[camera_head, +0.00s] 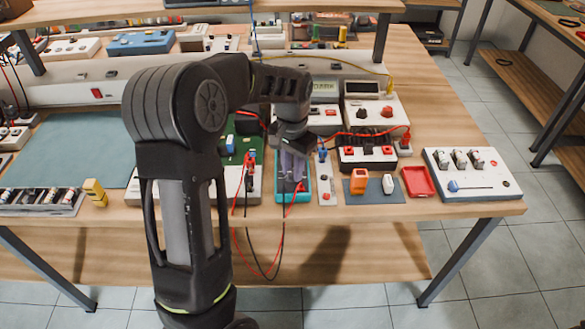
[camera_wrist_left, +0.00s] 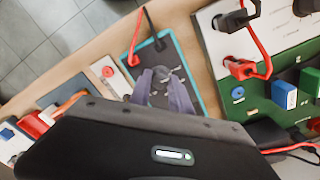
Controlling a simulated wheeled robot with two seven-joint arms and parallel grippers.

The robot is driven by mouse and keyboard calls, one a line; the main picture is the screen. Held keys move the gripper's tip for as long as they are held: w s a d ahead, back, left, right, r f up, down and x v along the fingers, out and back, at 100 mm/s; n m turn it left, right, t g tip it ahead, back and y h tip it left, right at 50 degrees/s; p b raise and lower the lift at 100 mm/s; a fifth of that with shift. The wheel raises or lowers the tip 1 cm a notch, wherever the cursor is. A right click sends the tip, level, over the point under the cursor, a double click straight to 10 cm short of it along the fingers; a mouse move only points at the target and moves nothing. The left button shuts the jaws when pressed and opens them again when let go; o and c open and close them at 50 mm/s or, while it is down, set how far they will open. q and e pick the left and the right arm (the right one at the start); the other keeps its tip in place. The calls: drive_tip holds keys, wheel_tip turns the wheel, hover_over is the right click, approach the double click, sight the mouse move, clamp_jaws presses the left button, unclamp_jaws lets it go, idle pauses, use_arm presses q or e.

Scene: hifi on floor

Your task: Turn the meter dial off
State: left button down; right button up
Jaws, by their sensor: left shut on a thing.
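The meter, a dark box with a teal edge (camera_head: 305,186), lies near the front edge of the workbench. It also shows in the left wrist view (camera_wrist_left: 188,62), with a red and a black lead plugged into one end. My left gripper (camera_head: 294,168) points down over the meter. In the left wrist view its two grey-purple fingers (camera_wrist_left: 163,88) meet the meter's face, shut on the dial. My right gripper is in neither view.
A green circuit board (camera_wrist_left: 262,112) with plugs and red leads lies beside the meter. A narrow pale strip with a red button (camera_head: 326,198) is on its other side. Red and black wires (camera_head: 262,272) hang over the bench's front edge. A white switch panel (camera_head: 490,186) sits at right.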

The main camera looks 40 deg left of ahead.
sight(292, 172)
use_arm(q)
drive_tip(key=shift+n, duration=0.6)
drive_tip(key=c, duration=1.2)
unclamp_jaws()
drive_tip(key=shift+r, duration=0.1)
wheel_tip(292, 172, up, 8)
drive_tip(key=shift+f+b, duration=0.15)
drive_tip(key=shift+b, duration=0.15)
